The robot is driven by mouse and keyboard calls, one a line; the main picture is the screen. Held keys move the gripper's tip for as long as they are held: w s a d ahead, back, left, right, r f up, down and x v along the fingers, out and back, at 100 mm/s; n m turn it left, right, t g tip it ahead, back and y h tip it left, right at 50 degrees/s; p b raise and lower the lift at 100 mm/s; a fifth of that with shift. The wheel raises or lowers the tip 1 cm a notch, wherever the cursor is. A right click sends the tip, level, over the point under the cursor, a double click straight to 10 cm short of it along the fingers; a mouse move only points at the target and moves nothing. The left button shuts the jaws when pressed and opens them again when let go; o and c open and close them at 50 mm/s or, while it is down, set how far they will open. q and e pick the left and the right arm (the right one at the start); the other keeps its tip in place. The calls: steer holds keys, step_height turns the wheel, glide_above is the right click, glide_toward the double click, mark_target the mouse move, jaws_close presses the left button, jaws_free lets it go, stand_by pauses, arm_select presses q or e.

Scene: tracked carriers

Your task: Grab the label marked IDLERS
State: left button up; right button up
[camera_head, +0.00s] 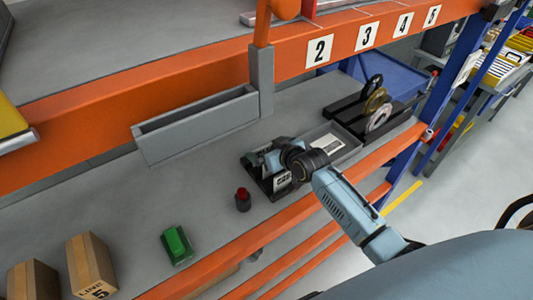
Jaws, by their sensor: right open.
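My right arm reaches in from the lower right over the shelf deck. My right gripper (273,158) is open at a small black rack (255,180) that holds several upright cards. A white card with dark lettering (283,181) faces the front in the rack, just below the gripper. Its lettering is too small to read. A white printed sheet (328,143) lies in a grey tray (349,139) right behind the wrist. I cannot tell which card is marked IDLERS. The gripper hides part of the rack and cards. My left gripper is not in view.
A red-topped dark button (243,200) and a green block (177,245) stand left of the rack. Cardboard boxes (91,264) are at lower left. A grey trough (195,126) and the orange upper beam (205,75) border the deck behind; an orange beam (280,219) edges the front.

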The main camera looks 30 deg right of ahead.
steer(key=c, duration=0.7)
